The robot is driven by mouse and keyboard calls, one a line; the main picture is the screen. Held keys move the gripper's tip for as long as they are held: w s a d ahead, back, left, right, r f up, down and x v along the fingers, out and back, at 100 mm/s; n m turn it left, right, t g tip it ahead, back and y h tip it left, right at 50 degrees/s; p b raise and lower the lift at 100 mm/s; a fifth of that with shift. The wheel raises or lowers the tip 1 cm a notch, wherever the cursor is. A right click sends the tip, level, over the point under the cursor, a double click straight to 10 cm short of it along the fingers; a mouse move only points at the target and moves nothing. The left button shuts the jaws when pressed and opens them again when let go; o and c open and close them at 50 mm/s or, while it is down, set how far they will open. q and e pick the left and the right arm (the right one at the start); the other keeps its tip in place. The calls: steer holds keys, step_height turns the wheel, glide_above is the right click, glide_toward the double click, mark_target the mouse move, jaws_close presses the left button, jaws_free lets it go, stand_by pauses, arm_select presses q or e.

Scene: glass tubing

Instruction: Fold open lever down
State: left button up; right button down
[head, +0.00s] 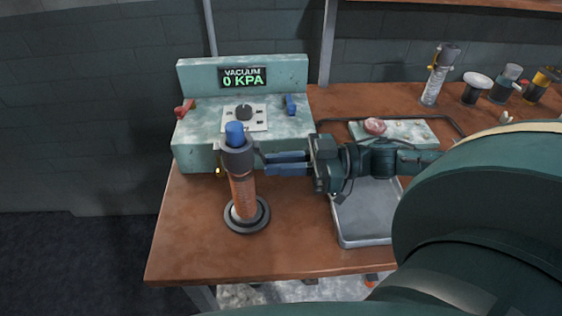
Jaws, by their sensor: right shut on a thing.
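A glass tube (243,195) with an orange-brown filling stands upright in a round black base (247,216) on the bench. A grey collar (237,157) with a blue cap (235,133) sits on its top. My right gripper (266,163) reaches in from the right, its two blue fingers shut on a small dark lever part at the collar's right side. The fingertips largely hide that part, so its angle is unclear. A small brass-coloured piece (219,171) hangs at the collar's left. My left gripper is not in view.
Behind the tube stands a pale green vacuum console (200,145) reading 0 KPA, with a red lever (184,109), blue lever (291,104) and knob (243,111). A grey metal tray (366,240) lies below my right arm. Bottles stand at back right. The front left bench is clear.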

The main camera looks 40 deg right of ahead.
steer(key=t+y+b, duration=0.1)
steer(key=a+f+y+b, duration=0.1)
steer(key=y+b, duration=0.1)
steer(key=shift+w+a+f+t, duration=0.1)
steer(key=shift+w+t, duration=0.3)
steer(key=c, duration=1.5)
jaws_free()
step_height(320, 180, up, 10)
steer(key=shift+r+p, duration=0.1)
steer(key=shift+p, duration=0.75)
steer(key=shift+s, duration=0.1)
